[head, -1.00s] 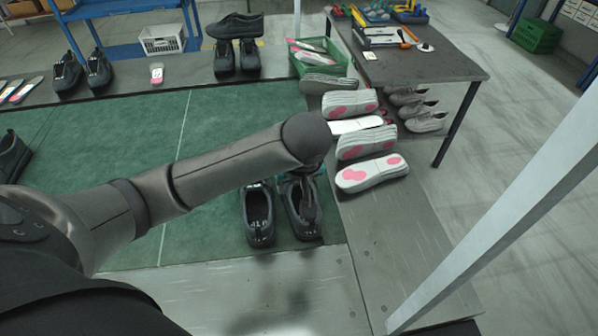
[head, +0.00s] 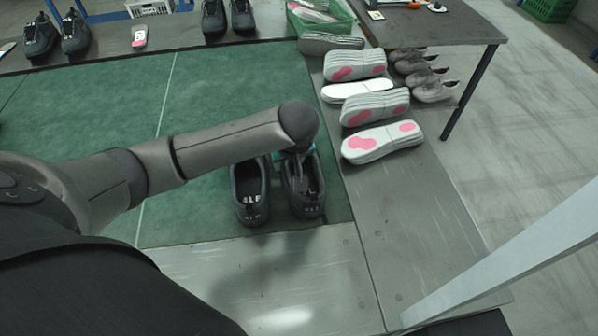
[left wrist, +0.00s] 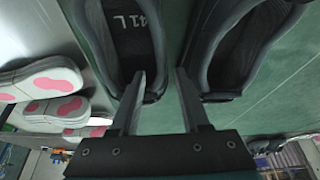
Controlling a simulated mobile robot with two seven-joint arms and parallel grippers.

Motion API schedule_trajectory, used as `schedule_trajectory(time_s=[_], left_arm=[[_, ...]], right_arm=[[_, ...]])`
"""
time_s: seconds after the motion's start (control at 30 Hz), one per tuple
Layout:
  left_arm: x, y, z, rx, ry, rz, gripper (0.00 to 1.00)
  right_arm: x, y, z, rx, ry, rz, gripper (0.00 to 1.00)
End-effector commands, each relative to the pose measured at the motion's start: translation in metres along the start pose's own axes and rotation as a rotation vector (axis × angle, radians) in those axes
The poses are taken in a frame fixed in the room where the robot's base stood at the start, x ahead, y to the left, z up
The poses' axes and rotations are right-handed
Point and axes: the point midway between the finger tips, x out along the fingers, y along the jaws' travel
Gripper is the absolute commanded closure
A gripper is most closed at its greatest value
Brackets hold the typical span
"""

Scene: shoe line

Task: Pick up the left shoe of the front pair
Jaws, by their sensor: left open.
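The front pair of dark shoes stands side by side on the green mat (head: 115,130). The shoe on the right of the head view (head: 309,207) is the one marked 41 L in the left wrist view (left wrist: 95,25). The other shoe (head: 240,212) stands just left of it, and shows at right in the wrist view (left wrist: 218,94). My left gripper (left wrist: 160,72) is open. One finger is over the opening of the 41 L shoe and the other is beside its wall, towards the other shoe. Contact cannot be told. My wrist hides parts of both shoes. My right gripper is out of view.
Several pale soles with pink patches (head: 383,142) lie on the grey ledge right of the pair. A green crate (head: 320,22) and a table (head: 450,25) stand behind. More dark shoes stand along the back. The metal surface in front (head: 330,270) is clear.

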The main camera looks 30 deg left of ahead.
Motion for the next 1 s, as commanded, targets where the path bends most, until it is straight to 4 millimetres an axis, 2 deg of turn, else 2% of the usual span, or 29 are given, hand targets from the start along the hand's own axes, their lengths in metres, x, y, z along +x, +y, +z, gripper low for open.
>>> schedule_trajectory(time_s=[0.23, 0.5, 0.8, 1.0], left_arm=[[0.019, -0.002, -0.003, 0.0, 0.002, 0.0, 0.54], [0.057, -0.006, -0.007, 0.0, 0.001, 0.0, 0.54], [0.061, -0.006, -0.007, 0.001, 0.002, 0.002, 0.54], [0.061, -0.006, -0.007, 0.001, 0.002, 0.002, 0.75]], right_arm=[[0.008, 0.0, -0.003, -0.002, 0.006, 0.0, 0.26], [0.024, -0.001, -0.002, -0.003, 0.007, -0.001, 0.26], [0.024, -0.001, -0.002, -0.004, 0.007, -0.001, 0.26], [0.024, -0.002, -0.001, -0.003, 0.006, -0.002, 0.26]])
